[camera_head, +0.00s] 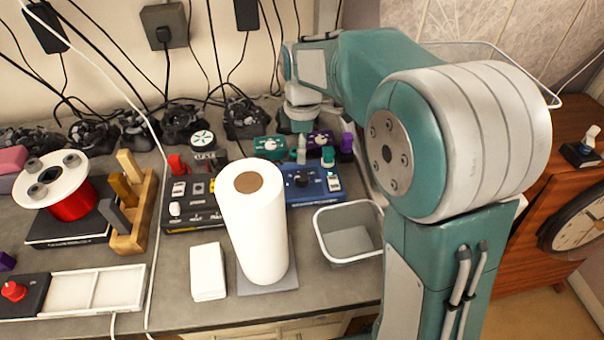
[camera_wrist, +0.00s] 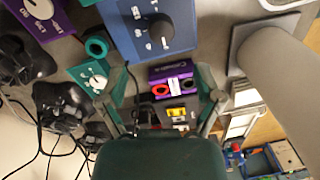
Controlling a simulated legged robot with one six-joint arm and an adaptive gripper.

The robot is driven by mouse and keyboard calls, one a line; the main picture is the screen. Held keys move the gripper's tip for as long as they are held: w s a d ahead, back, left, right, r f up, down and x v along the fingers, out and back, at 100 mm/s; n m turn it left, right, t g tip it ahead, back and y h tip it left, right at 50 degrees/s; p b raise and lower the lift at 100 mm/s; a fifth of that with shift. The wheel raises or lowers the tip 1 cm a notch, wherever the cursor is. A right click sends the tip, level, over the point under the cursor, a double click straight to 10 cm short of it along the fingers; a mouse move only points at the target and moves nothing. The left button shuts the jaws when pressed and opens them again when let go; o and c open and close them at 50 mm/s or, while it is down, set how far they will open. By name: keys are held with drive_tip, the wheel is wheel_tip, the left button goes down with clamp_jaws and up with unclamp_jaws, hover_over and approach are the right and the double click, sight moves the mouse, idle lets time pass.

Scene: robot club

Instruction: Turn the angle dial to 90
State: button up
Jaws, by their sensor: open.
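A blue box (camera_head: 325,187) with a round black dial (camera_head: 303,179) stands on the bench behind the paper roll. In the wrist view the blue box (camera_wrist: 118,32) is at the top, and its dial (camera_wrist: 160,29) has white marks around it, too small to read. I cannot tell which mark it points at. A teal box with a white dial (camera_wrist: 97,80) and a purple box with a white dial (camera_wrist: 38,8) lie to its left. My gripper (camera_wrist: 162,78) is open and empty, its fingers spread below the blue box's dial in the picture, apart from it.
A white paper roll (camera_head: 257,225) stands close in front of the blue box. A black box with a red button (camera_head: 178,164) is left of it. A white bin (camera_head: 350,252) is to the right. Cables and black plugs crowd the back.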

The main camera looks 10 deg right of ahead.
sight(302, 175)
drive_tip(key=f, duration=0.8)
drive_tip(key=shift+s+f, duration=0.2)
drive_tip(key=shift+s, duration=0.1)
drive_tip(key=shift+c, duration=0.4)
drive_tip(key=c, duration=1.1)
